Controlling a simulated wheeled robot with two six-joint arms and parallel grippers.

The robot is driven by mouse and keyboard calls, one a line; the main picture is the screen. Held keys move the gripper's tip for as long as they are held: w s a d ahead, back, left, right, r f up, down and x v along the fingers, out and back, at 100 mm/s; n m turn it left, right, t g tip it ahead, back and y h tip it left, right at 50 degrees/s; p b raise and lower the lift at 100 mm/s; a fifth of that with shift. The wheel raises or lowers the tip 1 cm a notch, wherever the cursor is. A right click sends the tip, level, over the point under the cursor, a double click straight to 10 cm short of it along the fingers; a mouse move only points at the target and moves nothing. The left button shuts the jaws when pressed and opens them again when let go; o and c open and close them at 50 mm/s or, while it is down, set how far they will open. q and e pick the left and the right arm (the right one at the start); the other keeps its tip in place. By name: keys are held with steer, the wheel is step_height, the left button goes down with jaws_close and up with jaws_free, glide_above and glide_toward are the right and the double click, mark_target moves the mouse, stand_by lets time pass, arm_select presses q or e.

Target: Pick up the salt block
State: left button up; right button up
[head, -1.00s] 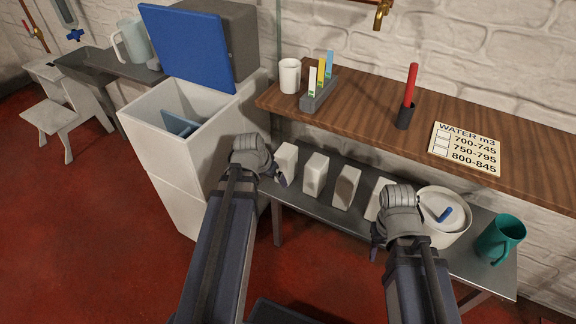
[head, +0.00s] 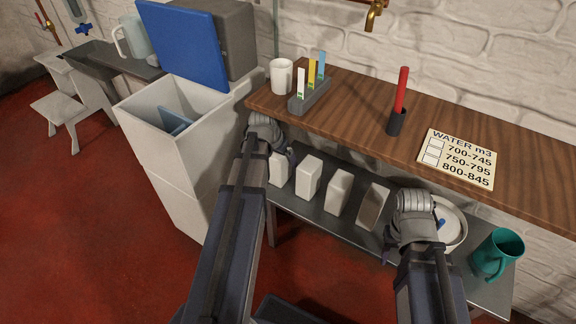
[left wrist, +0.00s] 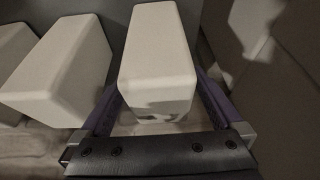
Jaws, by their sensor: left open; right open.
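Several white salt blocks stand in a row on the grey metal shelf (head: 350,226). The leftmost salt block (head: 279,171) is partly hidden behind my left arm in the head view. In the left wrist view this block (left wrist: 158,50) stands between the two purple fingers of my left gripper (left wrist: 158,92). Those fingers are apart, one at each side of it; contact cannot be told. Other blocks (head: 308,178), (head: 339,191) and (head: 372,206) stand to its right. My right gripper (head: 412,238) is in front of the white round pot; its fingertips are mostly hidden.
The white pot (head: 456,228) and a teal mug (head: 497,254) stand at the shelf's right. A wooden counter (head: 350,108) overhangs behind the blocks. An open white bin (head: 165,150) with a blue lid (head: 182,45) stands close left of my left arm.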

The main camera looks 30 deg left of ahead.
arm_select(q)
steer(key=shift+f, duration=0.55)
steer(key=shift+r, duration=0.1)
steer(key=shift+c, duration=0.4)
jaws_close()
